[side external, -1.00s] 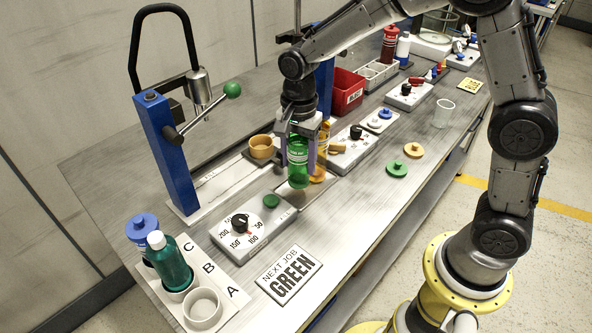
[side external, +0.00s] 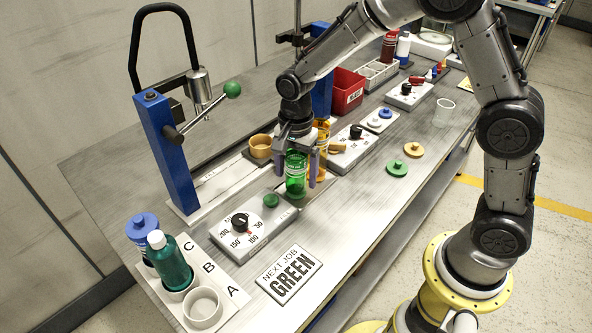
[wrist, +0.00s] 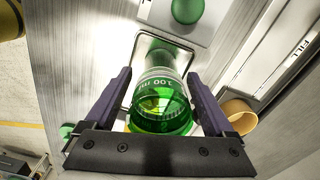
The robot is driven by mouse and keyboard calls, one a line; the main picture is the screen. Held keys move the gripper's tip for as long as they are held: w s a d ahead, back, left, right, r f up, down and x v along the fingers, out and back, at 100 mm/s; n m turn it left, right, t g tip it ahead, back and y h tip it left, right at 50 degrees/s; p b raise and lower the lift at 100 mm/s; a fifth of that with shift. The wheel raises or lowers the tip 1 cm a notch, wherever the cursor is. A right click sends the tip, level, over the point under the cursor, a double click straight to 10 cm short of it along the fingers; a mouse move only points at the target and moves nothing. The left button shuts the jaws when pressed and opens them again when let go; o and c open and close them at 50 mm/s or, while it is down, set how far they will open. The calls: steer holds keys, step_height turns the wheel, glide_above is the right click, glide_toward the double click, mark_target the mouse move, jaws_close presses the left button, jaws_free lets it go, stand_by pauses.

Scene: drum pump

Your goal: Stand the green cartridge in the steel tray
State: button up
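The green cartridge (side external: 296,182) stands upright, clear with green contents, in the shallow steel tray beside the dial box. In the wrist view the cartridge (wrist: 160,105) shows its open top and a "100 ml" marking, with the tray's rim (wrist: 165,38) around its far end. My gripper (side external: 299,178) is open around the cartridge, a finger on each side. The wrist view shows a gap between each finger and the cartridge. The cartridge's base is partly hidden.
The dial box (side external: 240,228) with a green button (side external: 271,200) stands in front. An orange cartridge (side external: 322,145) stands close behind my gripper. An orange cup (side external: 261,146) is left of it. A green lid (side external: 397,168) and an orange lid (side external: 413,150) lie to the right.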

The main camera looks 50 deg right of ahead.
step_height(320, 180, up, 11)
steer(key=shift+r, duration=0.7)
steer(key=shift+s+r, duration=0.15)
steer(key=s+d+r+n+t, duration=0.2)
steer(key=s+n, duration=0.5)
steer(key=s, duration=0.4)
steer(key=s+d+r+n+t, duration=0.2)
steer(key=s+d+n+t, duration=0.1)
steer(key=s+n, duration=0.5)
steer(key=s+d, duration=0.1)
steer(key=s, duration=0.2)
steer(key=shift+s+t, duration=0.3)
steer(key=shift+s, duration=0.1)
